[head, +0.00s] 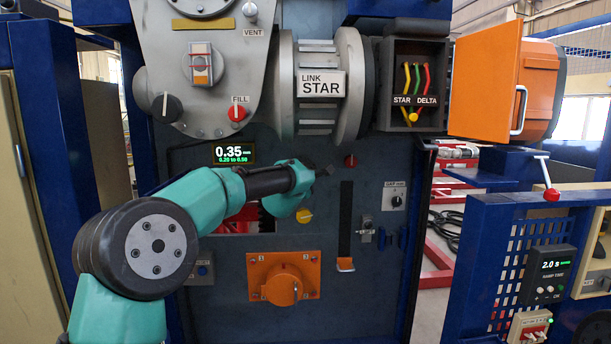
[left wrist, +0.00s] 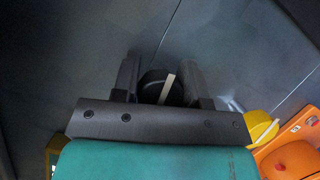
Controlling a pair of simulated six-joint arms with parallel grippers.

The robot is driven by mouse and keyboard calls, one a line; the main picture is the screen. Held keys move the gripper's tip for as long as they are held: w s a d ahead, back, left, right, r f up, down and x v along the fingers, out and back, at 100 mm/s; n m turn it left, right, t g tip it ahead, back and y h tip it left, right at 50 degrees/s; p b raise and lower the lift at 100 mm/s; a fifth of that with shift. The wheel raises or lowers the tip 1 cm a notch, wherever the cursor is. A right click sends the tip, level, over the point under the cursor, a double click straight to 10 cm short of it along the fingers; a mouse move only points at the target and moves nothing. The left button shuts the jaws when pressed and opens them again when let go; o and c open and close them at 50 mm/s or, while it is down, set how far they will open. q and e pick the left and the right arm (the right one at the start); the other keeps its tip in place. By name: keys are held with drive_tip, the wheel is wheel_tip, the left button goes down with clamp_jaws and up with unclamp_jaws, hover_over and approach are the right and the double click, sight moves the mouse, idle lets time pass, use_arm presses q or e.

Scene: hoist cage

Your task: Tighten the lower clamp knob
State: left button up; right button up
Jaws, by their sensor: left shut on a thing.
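My left gripper (head: 325,171) reaches in from the left to the dark panel (head: 375,255) in the middle. In the left wrist view its two dark fingers (left wrist: 160,86) are shut on a black round knob (left wrist: 154,90) with a pale pointer line. The line is tilted slightly from upright in that view. In the head view the knob is hidden by the gripper and wrist. No label naming it as the lower clamp knob can be read. My right gripper is in neither view.
A yellow knob (head: 304,215) and an orange plate with a rotary switch (head: 283,277) are close below my wrist. A small red knob (head: 351,160) is just right of the gripper. A display (head: 234,153) reads 0.35, with 0.20 to 0.50 beneath. An orange door (head: 484,80) stands open.

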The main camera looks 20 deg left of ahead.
use_arm(q)
drive_tip(key=shift+m, duration=0.3)
idle(0.4)
drive_tip(key=o, duration=0.9)
drive_tip(key=s, duration=1.1)
drive_tip(key=s+a+f, duration=0.1)
drive_tip(key=s, duration=0.5)
drive_tip(key=shift+s+f, duration=0.1)
drive_tip(key=shift+s, duration=0.1)
